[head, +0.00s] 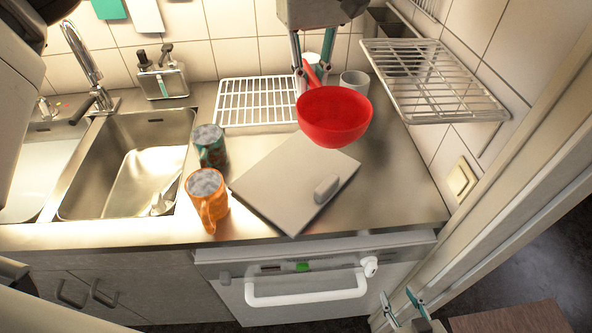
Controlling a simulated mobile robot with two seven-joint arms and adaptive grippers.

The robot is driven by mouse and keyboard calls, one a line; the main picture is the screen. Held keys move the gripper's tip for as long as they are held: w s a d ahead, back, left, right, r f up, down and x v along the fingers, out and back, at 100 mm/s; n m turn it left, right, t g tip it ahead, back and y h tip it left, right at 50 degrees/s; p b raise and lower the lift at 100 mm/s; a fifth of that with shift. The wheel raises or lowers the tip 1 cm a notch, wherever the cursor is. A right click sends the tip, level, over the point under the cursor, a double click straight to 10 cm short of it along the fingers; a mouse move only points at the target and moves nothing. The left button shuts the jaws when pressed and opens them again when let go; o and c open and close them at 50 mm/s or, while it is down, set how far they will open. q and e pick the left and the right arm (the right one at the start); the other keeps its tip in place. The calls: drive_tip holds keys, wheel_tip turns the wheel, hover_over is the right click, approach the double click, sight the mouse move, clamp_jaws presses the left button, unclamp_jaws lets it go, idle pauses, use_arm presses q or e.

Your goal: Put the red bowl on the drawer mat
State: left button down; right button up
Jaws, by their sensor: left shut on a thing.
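The red bowl (335,112) is at the back of the counter, upright, in front of my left gripper (312,72). My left gripper points down and is shut on the bowl's far side, where a red part shows between its fingers. The bowl's underside overlaps the grey board in the picture, and I cannot tell its height above the counter. My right gripper (403,303) is low at the bottom right, in front of the cooker front, open and empty. I cannot make out an open drawer or a drawer mat.
A grey board (285,185) with a knob lies on the counter. An orange mug (208,205) and a dark green mug (210,150) stand left of it, beside the sink (125,165). A white rack (255,100) lies behind; a wire shelf (430,80) juts out at right.

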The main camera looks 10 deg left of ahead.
use_arm(q)
drive_tip(key=n, duration=0.1)
drive_tip(key=s+n, duration=0.1)
drive_tip(key=n, duration=0.1)
drive_tip(key=shift+s+n, duration=0.3)
drive_tip(key=s+n+b, duration=0.1)
drive_tip(key=s+n, duration=0.1)
drive_tip(key=n, duration=0.2)
drive_tip(key=n+b, duration=0.4)
drive_tip(key=n, duration=2.1)
hover_over(279, 220)
wheel_tip(279, 220, down, 20)
drive_tip(key=shift+a+r, duration=0.1)
drive_tip(key=shift+r, duration=0.1)
